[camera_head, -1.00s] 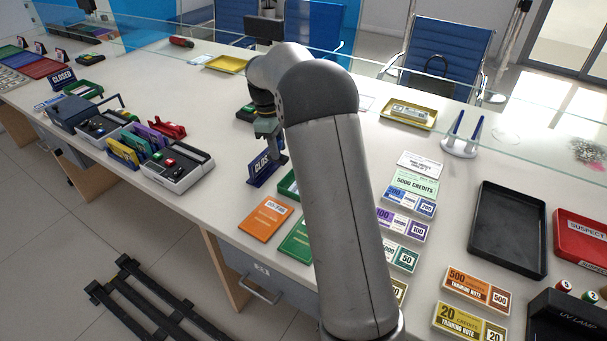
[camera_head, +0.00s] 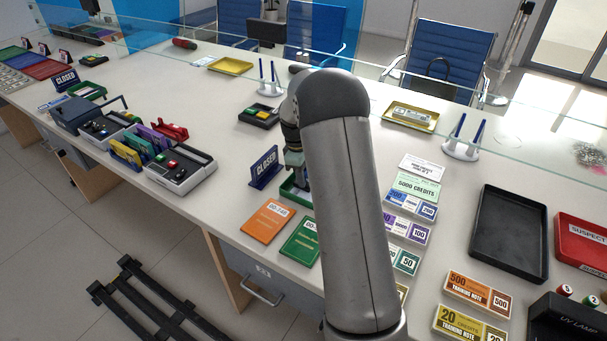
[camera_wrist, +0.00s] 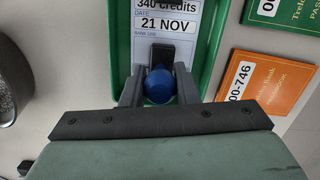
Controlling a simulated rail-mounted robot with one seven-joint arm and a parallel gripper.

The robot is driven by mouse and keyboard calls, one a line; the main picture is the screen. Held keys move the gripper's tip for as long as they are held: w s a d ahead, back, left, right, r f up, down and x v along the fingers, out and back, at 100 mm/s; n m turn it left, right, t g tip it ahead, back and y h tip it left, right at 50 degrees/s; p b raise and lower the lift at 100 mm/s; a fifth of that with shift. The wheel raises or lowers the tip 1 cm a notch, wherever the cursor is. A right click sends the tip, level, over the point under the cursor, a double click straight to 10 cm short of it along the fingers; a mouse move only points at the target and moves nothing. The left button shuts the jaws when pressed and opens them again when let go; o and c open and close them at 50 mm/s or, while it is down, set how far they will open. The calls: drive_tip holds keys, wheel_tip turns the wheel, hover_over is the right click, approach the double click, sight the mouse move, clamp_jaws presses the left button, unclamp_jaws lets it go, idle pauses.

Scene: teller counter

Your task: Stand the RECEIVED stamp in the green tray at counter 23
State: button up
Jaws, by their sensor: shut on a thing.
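My gripper (camera_wrist: 160,77) is shut on a stamp with a round blue knob (camera_wrist: 160,86); its dark body shows just beyond the knob. No wording on the stamp is readable. The green tray (camera_wrist: 212,62) lies under the gripper in the wrist view and holds a slip (camera_wrist: 185,16) reading "340 credits" and "21 NOV". I cannot tell whether the stamp touches the tray. In the head view my gripper (camera_head: 297,168) is over the green tray (camera_head: 286,190), which my arm partly hides; the stamp is not distinguishable there.
A blue CLOSED sign (camera_head: 264,168) stands just left of the tray. An orange passbook (camera_head: 266,221) and a green passbook (camera_head: 301,242) lie in front. Note bundles (camera_head: 409,228) lie to the right.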

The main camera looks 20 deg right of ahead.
drive_tip(key=o, duration=1)
drive_tip(key=r, duration=0.7)
drive_tip(key=w+a+r, duration=0.1)
drive_tip(key=r, duration=0.3)
drive_tip(key=s+a+r+m, duration=0.45)
drive_tip(key=s+a, duration=0.45)
drive_tip(key=s, duration=0.5)
drive_tip(key=s+a+f+m, duration=0.2)
drive_tip(key=s+a, duration=0.1)
drive_tip(key=s, duration=0.7)
drive_tip(key=s+a+f+m+t+y, duration=0.1)
drive_tip(key=s+a+f+m, duration=0.1)
drive_tip(key=s, duration=0.8)
drive_tip(key=shift+a+f, duration=0.35)
drive_tip(key=shift+a, duration=0.45)
